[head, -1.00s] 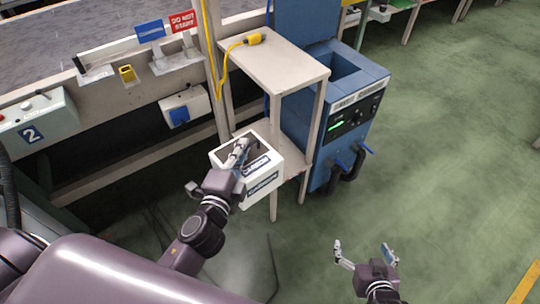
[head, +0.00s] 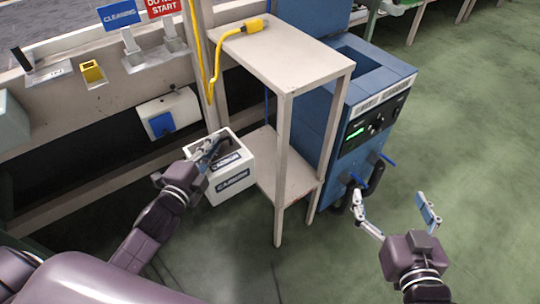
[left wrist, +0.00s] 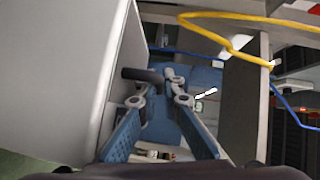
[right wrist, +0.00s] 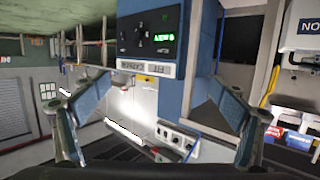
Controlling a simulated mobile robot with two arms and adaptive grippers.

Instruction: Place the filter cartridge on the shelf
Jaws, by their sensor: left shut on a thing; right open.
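The filter cartridge is a white box (head: 232,183) with dark "CARBON" labels and a recessed top. My left gripper (head: 209,152) is shut on its dark handle, which also shows between the fingers in the left wrist view (left wrist: 142,75). The box is roughly upright, beside the left edge of the lower shelf (head: 290,178) of a beige stand; I cannot tell whether they touch. The stand's upper shelf (head: 290,62) is higher and carries a yellow connector. My right gripper (head: 397,215) is open and empty, right of the stand and in front of the blue machine.
The blue machine (head: 365,110) with a lit panel and hoses stands right behind the stand. The yellow connector (head: 252,25) has a cable hanging down the left post. A conveyor frame with signs and a white box with a blue cover (head: 170,118) is at left.

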